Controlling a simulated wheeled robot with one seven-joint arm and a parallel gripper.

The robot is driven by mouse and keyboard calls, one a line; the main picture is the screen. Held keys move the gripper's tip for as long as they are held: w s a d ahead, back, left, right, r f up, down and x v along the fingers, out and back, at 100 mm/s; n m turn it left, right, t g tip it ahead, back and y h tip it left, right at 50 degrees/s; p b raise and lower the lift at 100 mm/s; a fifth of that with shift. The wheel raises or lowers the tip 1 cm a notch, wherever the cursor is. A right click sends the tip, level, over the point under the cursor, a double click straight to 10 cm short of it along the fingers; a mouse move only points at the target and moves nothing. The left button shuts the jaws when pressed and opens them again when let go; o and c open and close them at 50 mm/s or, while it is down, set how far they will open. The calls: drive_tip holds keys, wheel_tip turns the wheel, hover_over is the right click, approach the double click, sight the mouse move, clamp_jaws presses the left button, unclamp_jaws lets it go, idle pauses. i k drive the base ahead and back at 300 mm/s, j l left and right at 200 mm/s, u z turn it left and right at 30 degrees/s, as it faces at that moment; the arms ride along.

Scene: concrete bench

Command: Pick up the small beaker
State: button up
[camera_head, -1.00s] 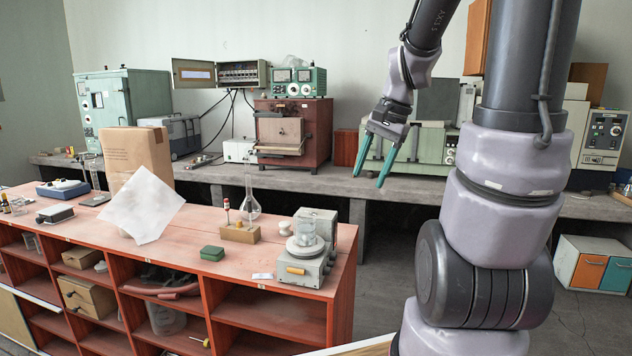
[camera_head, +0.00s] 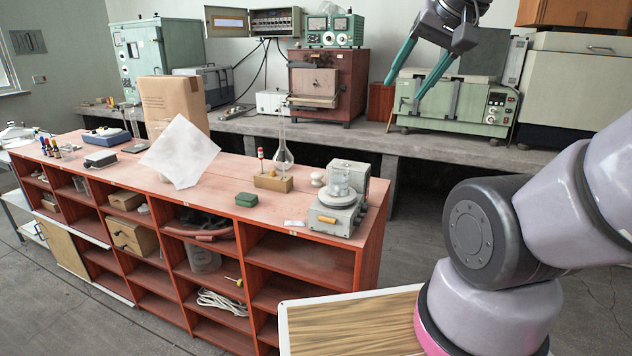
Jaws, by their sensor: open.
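A small clear glass beaker (camera_head: 339,181) stands upright on the round plate of a grey balance-like device (camera_head: 338,214) near the right end of the red wooden bench. My gripper (camera_head: 419,88) has two green fingers spread apart. It is open and empty, high up to the right of the beaker and well apart from it. In the picture it lies in front of the green instrument on the back bench.
A concrete bench (camera_head: 345,133) with instruments runs behind. Grey floor lies between.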

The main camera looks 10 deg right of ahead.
sight(338, 172)
drive_tip(key=z, duration=0.2)
drive_tip(key=k+l+u, duration=0.1)
drive_tip(key=u, duration=0.35)
drive_tip(key=k+u, duration=0.25)
drive_tip(key=u, duration=0.25)
drive_tip(key=k+u, duration=0.15)
drive_tip(key=u, duration=0.3)
